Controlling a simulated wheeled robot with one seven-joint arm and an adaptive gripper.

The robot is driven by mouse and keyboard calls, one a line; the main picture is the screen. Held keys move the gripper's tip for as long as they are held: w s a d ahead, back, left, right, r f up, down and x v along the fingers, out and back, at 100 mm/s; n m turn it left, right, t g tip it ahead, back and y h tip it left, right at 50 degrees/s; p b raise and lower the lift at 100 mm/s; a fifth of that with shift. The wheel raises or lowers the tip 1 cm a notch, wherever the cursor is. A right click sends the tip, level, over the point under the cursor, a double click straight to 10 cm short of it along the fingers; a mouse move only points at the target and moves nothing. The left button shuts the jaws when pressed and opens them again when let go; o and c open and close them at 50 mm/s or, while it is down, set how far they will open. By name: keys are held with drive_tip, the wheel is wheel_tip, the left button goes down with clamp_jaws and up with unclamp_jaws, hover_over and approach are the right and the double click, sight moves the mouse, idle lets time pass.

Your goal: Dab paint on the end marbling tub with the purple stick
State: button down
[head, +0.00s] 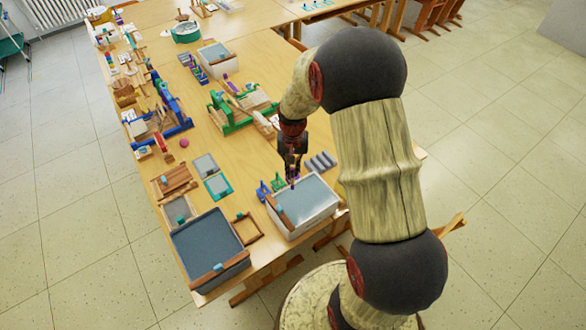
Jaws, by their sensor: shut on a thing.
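My gripper (292,168) is over the near right part of the table, above the back edge of a white tub (316,223) of pale blue-grey liquid. It is shut on a thin stick, only a small purplish bit of which shows below the fingers. The stick's lower end is near the tub's back rim; I cannot tell whether it touches the liquid. A larger dark tub (217,279) of grey-blue liquid stands to the left at the table's near end. Another pale tub (219,69) stands farther back. Wooden bars lie across the two near tubs.
Small blue and green stands (272,187) and grey rolls (320,162) sit close behind the white tub. An empty wooden frame (245,229) lies between the near tubs. A green press (240,111) and blue-framed presses (165,115) stand farther back. The middle of the table has bare wood.

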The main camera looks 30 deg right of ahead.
sight(293, 188)
drive_tip(key=shift+f+b, duration=2.45)
drive_tip(key=shift+f, duration=1.85)
drive_tip(key=shift+f, duration=0.25)
drive_tip(key=shift+r, duration=0.1)
drive_tip(key=shift+r+p, duration=3.15)
drive_tip(key=shift+r, duration=1.8)
drive_tip(key=shift+f, duration=0.1)
